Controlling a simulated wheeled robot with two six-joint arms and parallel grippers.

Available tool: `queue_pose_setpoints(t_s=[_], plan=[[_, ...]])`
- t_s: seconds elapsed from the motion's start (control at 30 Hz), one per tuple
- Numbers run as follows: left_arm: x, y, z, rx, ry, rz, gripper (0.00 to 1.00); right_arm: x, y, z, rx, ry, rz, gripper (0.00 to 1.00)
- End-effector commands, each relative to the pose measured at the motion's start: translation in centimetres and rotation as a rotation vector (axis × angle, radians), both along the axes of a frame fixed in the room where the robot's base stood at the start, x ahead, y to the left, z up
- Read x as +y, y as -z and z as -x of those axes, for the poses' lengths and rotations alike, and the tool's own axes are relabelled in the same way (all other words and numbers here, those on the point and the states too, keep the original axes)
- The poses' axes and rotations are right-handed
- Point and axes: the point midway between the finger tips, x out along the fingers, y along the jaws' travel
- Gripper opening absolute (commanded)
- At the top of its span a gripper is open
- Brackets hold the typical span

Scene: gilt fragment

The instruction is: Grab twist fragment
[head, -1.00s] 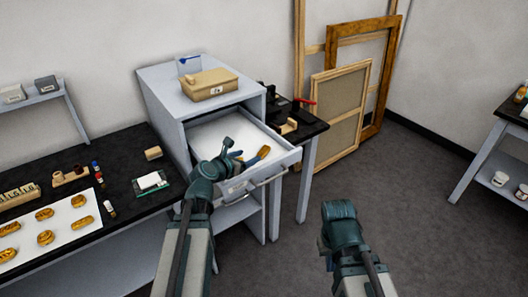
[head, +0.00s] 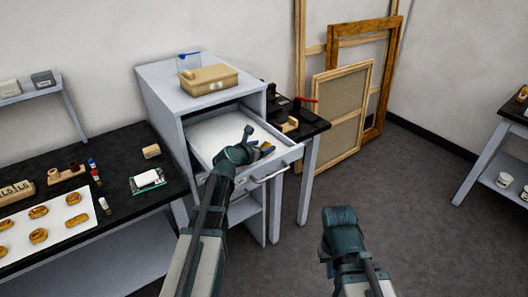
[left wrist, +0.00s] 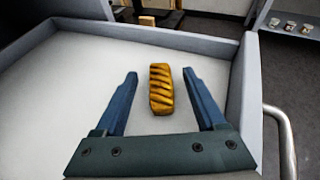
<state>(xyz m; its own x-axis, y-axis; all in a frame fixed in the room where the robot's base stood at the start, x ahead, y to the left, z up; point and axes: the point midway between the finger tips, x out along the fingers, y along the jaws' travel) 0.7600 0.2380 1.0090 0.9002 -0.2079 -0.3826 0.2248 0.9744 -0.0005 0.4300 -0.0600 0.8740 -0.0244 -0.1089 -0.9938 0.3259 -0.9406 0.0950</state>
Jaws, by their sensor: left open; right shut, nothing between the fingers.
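The twist fragment (left wrist: 161,89) is a small golden block with slanting grooves. It lies on the white floor of the open drawer (head: 205,133). In the left wrist view it sits between the two blue fingers of my left gripper (left wrist: 160,78), with a gap on both sides. In the head view my left gripper (head: 251,141) is over the drawer and hides most of the twist fragment (head: 266,147). My left gripper is open and empty. My right arm (head: 342,235) hangs low over the floor at the right, and its fingertips are hidden.
The drawer's raised walls and front handle (head: 270,174) are close to my left gripper. A tan box (head: 208,80) stands on the cabinet. At left, a black table (head: 125,160) bears a white sheet (head: 73,205) with several golden fragments. Wooden frames (head: 340,110) lean at the back.

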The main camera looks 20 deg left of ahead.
Motion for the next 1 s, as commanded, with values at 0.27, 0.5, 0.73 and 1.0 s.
queue_pose_setpoints(t_s=[0.27, 0.5, 0.73, 1.0], plan=[[-0.41, 0.73, -1.68, 0.0, 0.0, -0.001, 0.72, 0.0, 0.71, 0.0, 0.0, 0.0, 0.0, 0.0], [-0.4, 0.71, -1.65, 0.0, 0.0, -0.001, 0.44, 0.0, 0.7, 0.0, 0.0, 0.0, 0.0, 0.0], [-0.39, 0.71, -1.64, 0.0, 0.0, -0.001, 0.02, 0.0, 0.7, 0.0, 0.0, 0.0, 0.0, 0.0], [-0.39, 0.71, -1.64, 0.0, 0.0, -0.001, 0.0, 0.0, 0.7, 0.0, 0.0, 0.0, 0.0, 0.0]])
